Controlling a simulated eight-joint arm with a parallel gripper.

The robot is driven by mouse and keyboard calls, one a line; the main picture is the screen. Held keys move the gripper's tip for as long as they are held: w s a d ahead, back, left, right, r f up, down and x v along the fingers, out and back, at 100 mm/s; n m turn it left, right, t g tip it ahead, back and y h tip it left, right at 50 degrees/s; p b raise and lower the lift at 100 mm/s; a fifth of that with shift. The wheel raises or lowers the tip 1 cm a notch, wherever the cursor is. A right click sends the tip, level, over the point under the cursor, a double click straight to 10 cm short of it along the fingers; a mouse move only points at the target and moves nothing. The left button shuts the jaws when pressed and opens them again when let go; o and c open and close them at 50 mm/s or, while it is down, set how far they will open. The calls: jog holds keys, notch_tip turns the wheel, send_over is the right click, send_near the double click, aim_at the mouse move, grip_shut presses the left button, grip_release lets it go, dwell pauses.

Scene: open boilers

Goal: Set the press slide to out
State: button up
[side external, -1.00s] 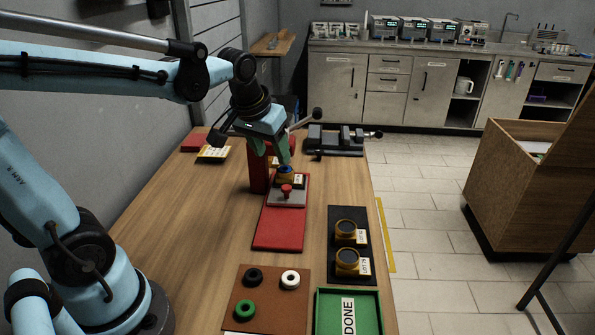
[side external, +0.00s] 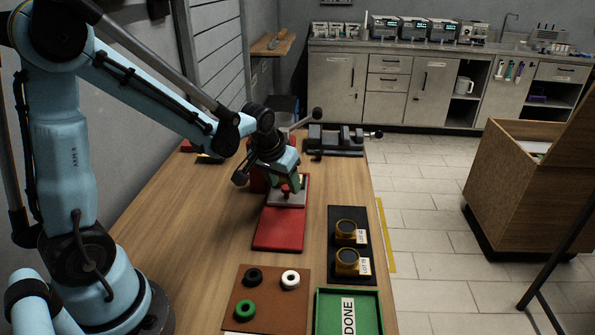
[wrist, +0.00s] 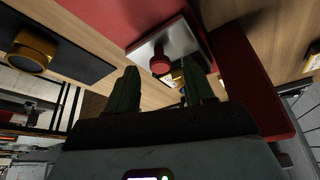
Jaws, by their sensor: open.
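The press (side external: 258,180) is red, with a long red base (side external: 281,230) running toward the camera. Its slide is a grey plate (side external: 294,201) with a red knob (side external: 286,193), at the far part of the base, near the press column. My gripper (side external: 290,184) is just above and behind the knob and hides part of the slide. In the wrist view the two green fingers of my gripper (wrist: 161,88) are apart, with the red knob (wrist: 160,64) beyond their tips, roughly between them. A yellow-and-black piece (wrist: 176,79) on the slide is partly hidden by a finger.
Two yellow-ringed parts (side external: 347,262) sit on a black tray (side external: 336,214) to the right. A brown board (side external: 268,285) with several rings and a green DONE tray (side external: 375,297) lie in front. A dark vise (side external: 335,140) stands behind. The near base is clear.

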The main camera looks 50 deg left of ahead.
jog(key=shift+w+f, duration=0.1)
jog(key=shift+f, duration=0.25)
grip_shut()
